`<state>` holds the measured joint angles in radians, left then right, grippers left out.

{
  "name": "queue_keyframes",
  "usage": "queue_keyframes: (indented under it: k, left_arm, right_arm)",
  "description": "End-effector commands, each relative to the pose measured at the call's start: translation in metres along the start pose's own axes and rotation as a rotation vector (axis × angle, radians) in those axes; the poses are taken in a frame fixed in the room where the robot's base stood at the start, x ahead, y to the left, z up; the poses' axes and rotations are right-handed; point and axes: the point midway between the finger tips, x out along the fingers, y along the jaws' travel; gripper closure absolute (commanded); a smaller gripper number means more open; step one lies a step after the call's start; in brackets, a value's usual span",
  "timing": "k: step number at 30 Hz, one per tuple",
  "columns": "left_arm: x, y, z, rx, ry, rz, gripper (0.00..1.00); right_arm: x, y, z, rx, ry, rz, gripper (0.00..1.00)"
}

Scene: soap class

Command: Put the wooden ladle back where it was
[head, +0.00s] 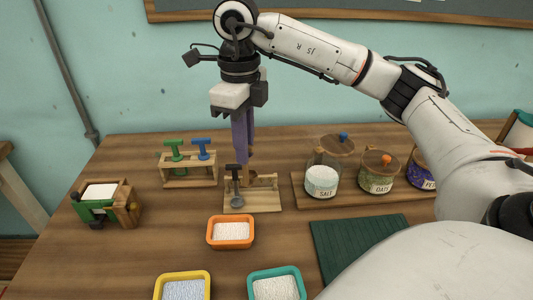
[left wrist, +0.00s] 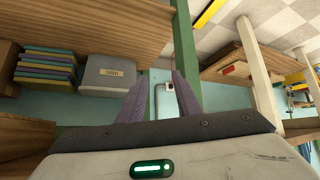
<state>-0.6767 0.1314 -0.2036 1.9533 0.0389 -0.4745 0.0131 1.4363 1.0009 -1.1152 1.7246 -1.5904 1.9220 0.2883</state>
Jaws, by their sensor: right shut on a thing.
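My right gripper (head: 244,155) points straight down above the wooden rack (head: 268,200), with its purple fingers shut on the wooden ladle (head: 247,172). Only a little of the ladle shows between and below the fingertips. It is upright, close behind a dark ladle (head: 236,190) at the rack's left side. I cannot tell whether the wooden ladle touches the rack. My left gripper (left wrist: 160,98) shows only in the left wrist view, its two purple fingers apart and nothing between them.
A stand with green and blue stamps (head: 188,178) is left of the rack. Jars of salt (head: 321,182) and oats (head: 376,180) stand right. An orange tray (head: 231,246) is in front, near yellow and teal trays and a green mat (head: 350,245). A green-and-wood box (head: 105,205) is far left.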

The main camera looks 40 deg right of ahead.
Motion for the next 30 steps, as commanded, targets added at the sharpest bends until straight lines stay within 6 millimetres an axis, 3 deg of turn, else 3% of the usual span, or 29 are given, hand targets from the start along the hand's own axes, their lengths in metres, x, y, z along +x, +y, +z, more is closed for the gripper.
queue_keyframes:
  k: [6,13,17,25,30]
  left_arm:
    - [0.012,0.001,0.013,0.002,-0.002,0.003,0.69]
    - [0.017,0.002,0.017,0.002,0.003,0.006,0.69]
    - [0.018,0.003,0.019,0.002,0.004,0.007,0.69]
    - [0.034,0.004,0.036,0.01,-0.009,0.012,0.69]
    - [0.031,0.006,0.026,0.009,0.007,0.015,0.69]
  right_arm:
    - [-0.003,-0.025,-0.004,0.545,-0.004,0.001,1.0]
    - [-0.008,-0.044,-0.01,0.986,-0.004,0.002,1.0]
    - [-0.006,-0.048,-0.011,1.094,-0.003,0.001,1.0]
    - [0.043,-0.048,-0.012,1.118,0.001,0.002,1.0]
    - [0.053,-0.048,-0.012,1.118,-0.002,0.0,1.0]
